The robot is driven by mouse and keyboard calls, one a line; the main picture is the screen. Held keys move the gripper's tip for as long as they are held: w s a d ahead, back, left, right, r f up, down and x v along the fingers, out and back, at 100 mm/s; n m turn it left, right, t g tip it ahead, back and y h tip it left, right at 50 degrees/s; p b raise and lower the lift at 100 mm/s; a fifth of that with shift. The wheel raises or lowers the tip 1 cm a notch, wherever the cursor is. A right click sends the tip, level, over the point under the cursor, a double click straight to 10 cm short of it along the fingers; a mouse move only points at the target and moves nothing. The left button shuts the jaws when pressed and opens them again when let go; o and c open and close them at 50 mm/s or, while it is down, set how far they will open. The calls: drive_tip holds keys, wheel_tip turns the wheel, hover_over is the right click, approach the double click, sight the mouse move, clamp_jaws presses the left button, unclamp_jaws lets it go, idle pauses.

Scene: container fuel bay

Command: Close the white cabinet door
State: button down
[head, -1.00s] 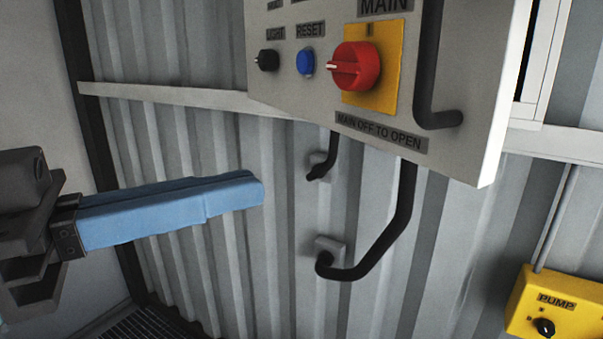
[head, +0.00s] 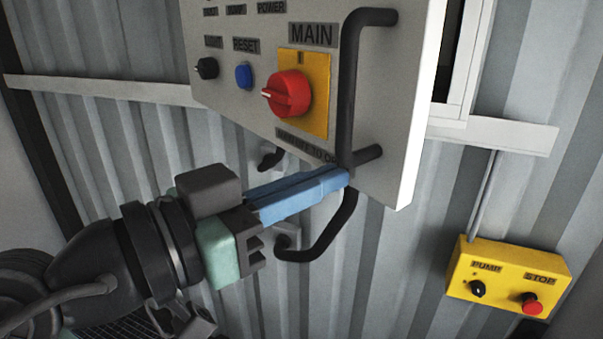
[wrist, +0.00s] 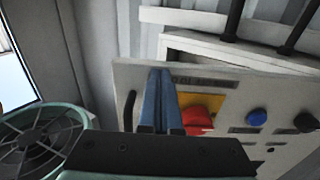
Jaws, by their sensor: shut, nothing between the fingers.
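The white cabinet door (head: 392,110) is a light panel with a red MAIN knob on a yellow plate (head: 290,93) and a black bar handle (head: 347,90) near its right edge. It stands ajar, with a dark gap behind its right edge in the head view. The door also shows in the wrist view (wrist: 140,75). My gripper (head: 345,180) is shut and empty, its blue fingers pointing at the door's lower edge beside the handle's lower end. In the wrist view the fingers (wrist: 165,78) lie across the door face between handle and red knob. I cannot tell whether they touch it.
A yellow pump box (head: 508,278) with a red stop button is on the corrugated wall at lower right. Bent black pipes (head: 320,240) run below the door. A round fan grille (wrist: 40,140) shows at left in the wrist view.

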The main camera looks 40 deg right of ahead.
drive_tip(key=shift+d, duration=0.15)
drive_tip(key=d+n+t, duration=0.1)
drive_tip(key=d, duration=0.6)
drive_tip(key=d+n+t, duration=0.1)
drive_tip(key=d+t, duration=0.1)
drive_tip(key=d, duration=0.5)
drive_tip(key=d+n+t, duration=0.1)
drive_tip(key=d+t, duration=0.1)
drive_tip(key=d, duration=0.5)
drive_tip(key=shift+w+b, duration=0.1)
drive_tip(key=shift+b, duration=0.25)
drive_tip(key=shift+a+r, duration=0.1)
drive_tip(key=shift+r, duration=0.2)
drive_tip(key=shift+r, duration=0.1)
